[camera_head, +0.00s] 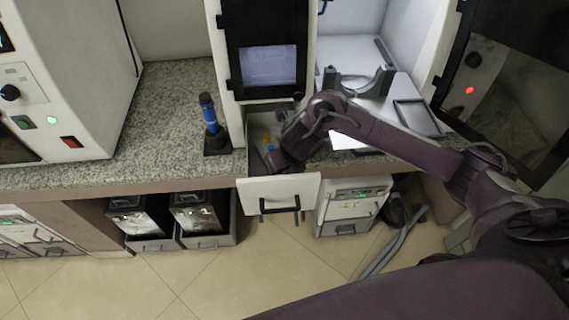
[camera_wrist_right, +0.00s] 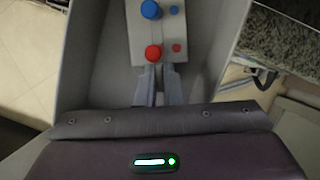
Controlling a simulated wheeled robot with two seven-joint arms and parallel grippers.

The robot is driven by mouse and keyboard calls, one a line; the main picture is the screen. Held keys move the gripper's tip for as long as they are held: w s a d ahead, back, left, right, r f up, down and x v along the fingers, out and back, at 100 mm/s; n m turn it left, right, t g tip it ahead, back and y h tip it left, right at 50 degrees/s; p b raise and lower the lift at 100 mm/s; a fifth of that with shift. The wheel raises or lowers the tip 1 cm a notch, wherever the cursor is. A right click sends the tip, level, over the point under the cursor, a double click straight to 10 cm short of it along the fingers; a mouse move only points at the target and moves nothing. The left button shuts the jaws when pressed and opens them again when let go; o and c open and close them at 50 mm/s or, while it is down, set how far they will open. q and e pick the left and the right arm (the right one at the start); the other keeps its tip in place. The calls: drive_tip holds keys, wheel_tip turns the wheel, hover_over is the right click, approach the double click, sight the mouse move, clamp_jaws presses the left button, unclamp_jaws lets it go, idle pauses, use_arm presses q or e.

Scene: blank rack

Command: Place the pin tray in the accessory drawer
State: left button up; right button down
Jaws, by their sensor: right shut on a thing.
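The accessory drawer (camera_head: 279,192) is pulled out below the counter edge, with a white front and a dark handle. My right gripper (camera_head: 277,158) reaches down into it from the right. In the right wrist view, my right gripper (camera_wrist_right: 159,84) is shut on the near end of the pin tray (camera_wrist_right: 160,28), a grey plate with blue and red round pins. The drawer's pale walls (camera_wrist_right: 88,60) stand on both sides of the tray. I cannot tell whether the tray touches the drawer floor. In the head view my arm hides much of the tray. My left gripper is out of view.
A blue-handled tool (camera_head: 208,115) stands upright in a dark base left of the drawer. A white cabinet with a screen (camera_head: 268,66) rises behind it. A flat grey tray (camera_head: 416,118) lies on the right. Bins (camera_head: 205,215) stand under the counter.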

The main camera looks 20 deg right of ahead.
drive_tip(key=c, duration=2)
unclamp_jaws()
drive_tip(key=shift+f, duration=0.1)
drive_tip(key=o, duration=0.4)
drive_tip(key=shift+o, duration=0.2)
drive_tip(key=shift+r, duration=0.25)
drive_tip(key=shift+s+r, duration=0.15)
drive_tip(key=shift+r, duration=0.25)
drive_tip(key=p+v, duration=0.4)
drive_tip(key=v, duration=0.7)
drive_tip(key=shift+p, duration=0.4)
